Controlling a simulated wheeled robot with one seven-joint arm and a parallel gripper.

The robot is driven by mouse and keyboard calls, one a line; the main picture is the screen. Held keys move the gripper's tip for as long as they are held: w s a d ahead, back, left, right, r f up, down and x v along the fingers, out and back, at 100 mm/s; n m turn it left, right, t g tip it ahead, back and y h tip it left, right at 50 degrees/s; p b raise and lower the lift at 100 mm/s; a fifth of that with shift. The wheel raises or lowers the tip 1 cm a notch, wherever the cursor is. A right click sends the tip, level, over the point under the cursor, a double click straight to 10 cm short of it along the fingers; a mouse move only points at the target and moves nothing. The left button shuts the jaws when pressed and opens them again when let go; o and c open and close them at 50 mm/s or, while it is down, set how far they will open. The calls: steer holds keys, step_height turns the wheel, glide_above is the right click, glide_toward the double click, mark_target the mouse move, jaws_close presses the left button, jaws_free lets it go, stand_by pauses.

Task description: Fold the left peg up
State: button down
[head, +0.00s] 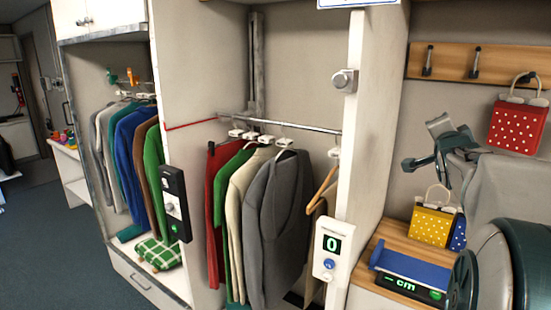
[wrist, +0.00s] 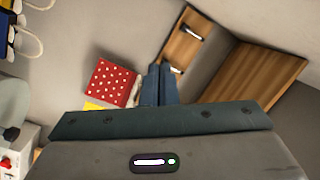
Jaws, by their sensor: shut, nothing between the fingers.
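A wooden peg board (head: 452,62) is on the wall at the upper right of the head view. Its left peg (head: 428,60) is dark and stands roughly vertical against the board. A middle peg (head: 475,62) looks alike, and a red dotted bag (head: 518,125) hangs to its right. My gripper (head: 408,164) is below the board in the head view, apart from the left peg. In the wrist view my gripper (wrist: 158,76) has its fingers together and empty. The peg board (wrist: 186,45) shows beyond the fingertips there, turned steeply and partly hidden.
A yellow dotted bag (head: 432,224) and a blue tray on a scale (head: 411,268) stand on the wooden bench below my arm. A white post (head: 372,130) and the hanging clothes (head: 275,220) are to the left. The wall around the board is clear.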

steer(key=s+a+f+n+g+y, duration=0.3)
steer(key=s+a+f+n+g, duration=0.3)
steer(key=a+f, duration=0.5)
steer(key=s+a+f+n+g+y, duration=0.3)
steer(key=s+a+f+n, duration=0.2)
steer(key=s+a+f, duration=0.5)
steer(key=s+a+f+n+g+y, duration=0.2)
steer(key=s+a+f+n+g, duration=0.2)
steer(key=s+a+f, duration=0.4)
steer(key=s+f+n, duration=0.1)
steer(key=s, duration=0.2)
steer(key=shift+a+f+n, duration=0.15)
steer(key=shift+a+n, duration=0.05)
steer(key=shift+n, duration=0.1)
